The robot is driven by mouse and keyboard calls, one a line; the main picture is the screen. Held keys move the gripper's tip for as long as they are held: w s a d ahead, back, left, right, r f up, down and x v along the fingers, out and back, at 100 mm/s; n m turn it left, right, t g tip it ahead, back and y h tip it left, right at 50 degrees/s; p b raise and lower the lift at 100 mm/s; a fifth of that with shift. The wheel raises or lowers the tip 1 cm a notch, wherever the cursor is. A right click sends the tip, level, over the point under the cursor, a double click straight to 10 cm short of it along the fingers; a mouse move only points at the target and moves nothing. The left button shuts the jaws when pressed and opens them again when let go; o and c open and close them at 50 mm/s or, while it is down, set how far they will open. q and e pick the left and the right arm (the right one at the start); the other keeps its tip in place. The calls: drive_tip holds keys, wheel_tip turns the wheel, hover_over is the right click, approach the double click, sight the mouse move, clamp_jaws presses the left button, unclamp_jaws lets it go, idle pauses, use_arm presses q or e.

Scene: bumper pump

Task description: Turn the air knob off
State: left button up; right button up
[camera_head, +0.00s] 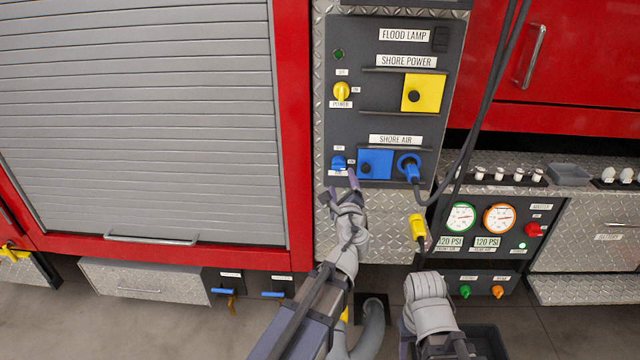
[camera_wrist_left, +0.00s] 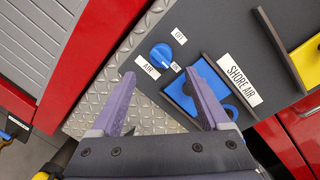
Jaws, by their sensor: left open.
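The blue air knob (camera_head: 338,163) sits on the dark panel at the left end of the shore air row. In the left wrist view the knob (camera_wrist_left: 161,57) lies ahead of my fingers, near the panel's edge, between the labels "OFF" and "AIR". My left gripper (camera_head: 341,184) is open and just below the knob in the head view. Its two purple fingers (camera_wrist_left: 158,98) are spread apart with nothing between them and do not visibly touch the knob. My right arm shows at the bottom right of the head view, but its fingertips cannot be made out.
A blue shore air cover (camera_head: 377,165) and a plugged-in blue connector (camera_head: 409,166) are right of the knob. A yellow power knob (camera_head: 342,91) and yellow cover (camera_head: 424,92) are above. Dark cables hang at the right. A yellow plug (camera_head: 417,228) hangs below.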

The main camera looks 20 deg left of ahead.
sight(339, 168)
use_arm(q)
drive_tip(key=shift+w+a+m+h, duration=0.15)
drive_tip(key=shift+m+h, duration=0.15)
drive_tip(key=shift+m, duration=0.3)
drive_tip(key=x, duration=0.7)
drive_tip(key=shift+w+a, duration=0.1)
drive_tip(key=shift+w, duration=0.3)
clamp_jaws()
